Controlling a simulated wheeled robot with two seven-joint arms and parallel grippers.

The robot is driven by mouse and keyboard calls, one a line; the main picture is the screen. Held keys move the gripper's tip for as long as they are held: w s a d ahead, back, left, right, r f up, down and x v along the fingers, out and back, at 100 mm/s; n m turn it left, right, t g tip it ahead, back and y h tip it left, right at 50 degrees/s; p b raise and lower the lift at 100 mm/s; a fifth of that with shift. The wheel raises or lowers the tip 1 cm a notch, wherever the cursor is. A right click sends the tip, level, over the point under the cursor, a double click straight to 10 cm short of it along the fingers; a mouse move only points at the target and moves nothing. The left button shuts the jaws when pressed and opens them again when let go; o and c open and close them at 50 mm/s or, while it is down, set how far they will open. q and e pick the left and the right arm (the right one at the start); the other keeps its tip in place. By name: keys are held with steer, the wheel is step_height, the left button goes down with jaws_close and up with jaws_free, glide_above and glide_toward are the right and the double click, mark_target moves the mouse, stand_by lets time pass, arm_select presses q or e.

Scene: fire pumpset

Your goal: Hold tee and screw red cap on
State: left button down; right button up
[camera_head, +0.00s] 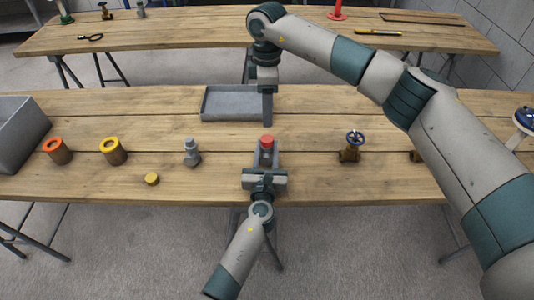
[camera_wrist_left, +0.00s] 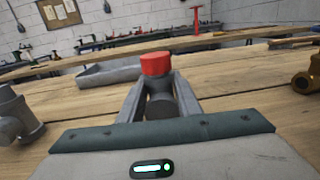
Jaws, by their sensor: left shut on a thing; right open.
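A grey tee (camera_head: 266,155) stands upright on the near table, and it also shows in the left wrist view (camera_wrist_left: 161,106). The red cap (camera_head: 267,140) sits on the top end of the tee; it also shows in the left wrist view (camera_wrist_left: 155,63). I cannot tell how far it is threaded. My left gripper (camera_head: 266,160) reaches in from the near edge and is shut on the tee's body, with a finger on each side in the left wrist view (camera_wrist_left: 160,100). My right gripper (camera_head: 268,120) points down just behind and above the red cap, open and apart from it.
A grey tray (camera_head: 225,104) lies behind the right gripper. A blue-wheeled brass valve (camera_head: 351,147) stands right. The wood between them is clear.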

steer(key=shift+r, duration=0.7)
arm_select(q)
steer(key=c, duration=1.2)
jaws_free()
steer(key=s+a+b, duration=0.1)
steer(key=s, duration=1.6)
steer(key=shift+s+b, duration=0.2)
steer(key=shift+b, duration=0.15)
arm_select(e)
steer(key=shift+f, duration=0.9)
arm_select(q)
steer(key=shift+s+f, duration=0.1)
arm_select(e)
steer(key=shift+s+f, duration=0.1)
